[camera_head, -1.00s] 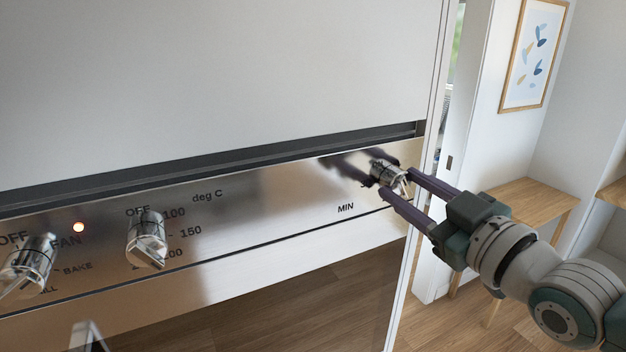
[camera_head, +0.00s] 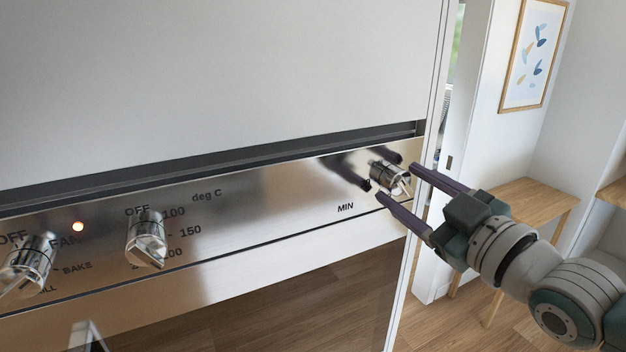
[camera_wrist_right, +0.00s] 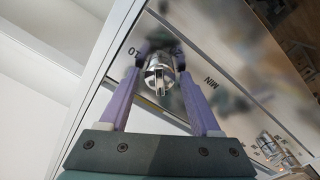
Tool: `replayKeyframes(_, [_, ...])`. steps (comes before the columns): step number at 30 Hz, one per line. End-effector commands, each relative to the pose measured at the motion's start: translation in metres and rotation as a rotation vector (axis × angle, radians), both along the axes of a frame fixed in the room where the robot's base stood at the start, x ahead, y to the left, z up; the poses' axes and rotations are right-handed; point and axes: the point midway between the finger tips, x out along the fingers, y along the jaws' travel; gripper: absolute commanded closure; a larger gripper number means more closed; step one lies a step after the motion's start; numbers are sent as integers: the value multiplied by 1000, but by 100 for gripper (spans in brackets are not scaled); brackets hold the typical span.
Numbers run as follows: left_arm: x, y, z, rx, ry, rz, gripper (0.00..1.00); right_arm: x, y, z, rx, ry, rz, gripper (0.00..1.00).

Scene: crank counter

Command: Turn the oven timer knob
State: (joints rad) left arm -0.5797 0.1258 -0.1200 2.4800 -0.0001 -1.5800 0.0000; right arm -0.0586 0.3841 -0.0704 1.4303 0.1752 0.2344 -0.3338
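The oven timer knob (camera_head: 388,179) is a shiny metal knob at the right end of the steel control panel (camera_head: 290,205), next to the word MIN. It also shows in the right wrist view (camera_wrist_right: 158,76), between the purple fingers. My right gripper (camera_head: 396,182) is open, with its fingertips on either side of the knob and a gap visible between them and it. In the right wrist view, my right gripper (camera_wrist_right: 160,60) has its fingers spread around the knob. My left gripper is not in view.
Two more knobs sit on the panel to the left, a temperature knob (camera_head: 147,240) and a mode knob (camera_head: 30,262). A small orange light (camera_head: 78,227) glows between them. A wooden table (camera_head: 525,205) stands behind at the right, and a framed picture (camera_head: 533,55) hangs above.

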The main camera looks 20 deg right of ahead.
Motion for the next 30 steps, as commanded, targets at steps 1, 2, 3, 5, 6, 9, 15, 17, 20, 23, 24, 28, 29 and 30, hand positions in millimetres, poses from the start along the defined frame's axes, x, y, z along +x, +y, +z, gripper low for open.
replayKeyframes(1, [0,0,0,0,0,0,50,0,0,0,0,0,0,29])
replayKeyframes(2, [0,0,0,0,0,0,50,0,0,0,0,0,0,26])
replayKeyframes(3, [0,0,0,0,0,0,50,0,0,0,0,0,0,22])
replayKeyframes(5, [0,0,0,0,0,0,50,0,0,0,0,0,0,22])
replayKeyframes(6, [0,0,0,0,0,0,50,0,0,0,0,0,0,22])
replayKeyframes(9, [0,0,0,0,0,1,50,0,0,0,0,0,0,22])
replayKeyframes(15, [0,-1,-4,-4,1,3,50,-13,0,-3,1,3,1,22])
replayKeyframes(17, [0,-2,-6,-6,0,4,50,-22,-1,-4,0,4,0,22])
replayKeyframes(20, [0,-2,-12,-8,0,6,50,-40,-2,-5,0,4,0,22])
replayKeyframes(23, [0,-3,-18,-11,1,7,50,-58,-3,-5,0,3,1,22])
replayKeyframes(24, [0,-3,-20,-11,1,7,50,-65,-4,-5,0,3,1,22])
replayKeyframes(28, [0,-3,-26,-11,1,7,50,-83,-5,-5,0,2,0,22])
replayKeyframes(29, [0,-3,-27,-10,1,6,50,-87,-5,-5,0,2,0,22])
replayKeyframes(30, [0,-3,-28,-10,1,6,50,-91,-5,-4,1,1,0,22])
